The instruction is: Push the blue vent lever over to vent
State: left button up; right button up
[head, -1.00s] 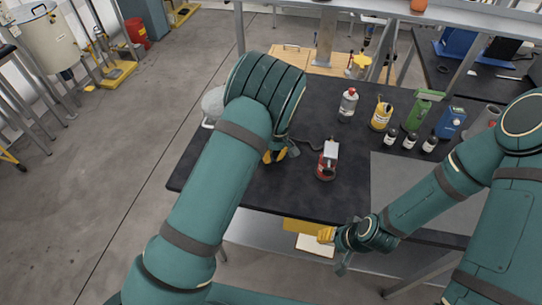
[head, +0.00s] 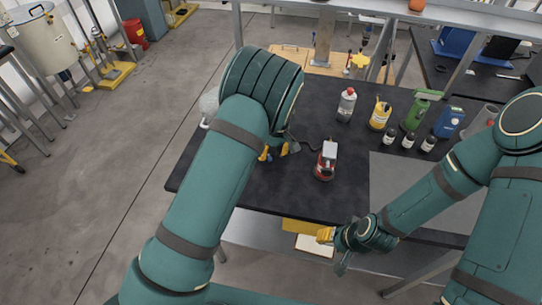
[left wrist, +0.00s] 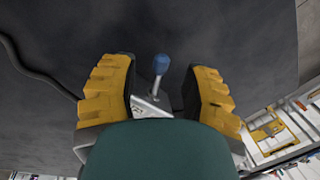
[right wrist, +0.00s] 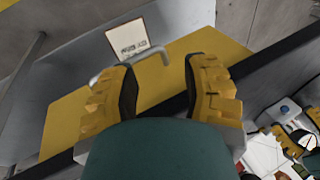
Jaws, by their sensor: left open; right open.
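The vent lever, a short metal stem with a blue knob (left wrist: 161,64), rises from a metal base (left wrist: 152,105) in the left wrist view. My left gripper (left wrist: 162,88) is open, with one yellow finger on each side of the lever and visible gaps beside the knob. In the head view, the left gripper (head: 275,152) is over the left part of the black bench, and my arm hides the lever. My right gripper (head: 326,236) is open and empty in front of the bench; its fingers also show in the right wrist view (right wrist: 160,78).
A red device with a white top (head: 326,160) stands right of the left gripper on the black bench (head: 240,190), with a dark cable beside it. A red-capped bottle (head: 346,105), a yellow container (head: 380,115) and small bottles stand farther back. The front left bench is clear.

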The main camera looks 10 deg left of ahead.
pick_arm(q)
notch_tip(320, 180, up, 10)
jog(key=d, duration=0.1)
jog(key=shift+w+d, duration=0.15)
jog(key=shift+w, duration=0.25)
jog(key=shift+f, duration=0.15)
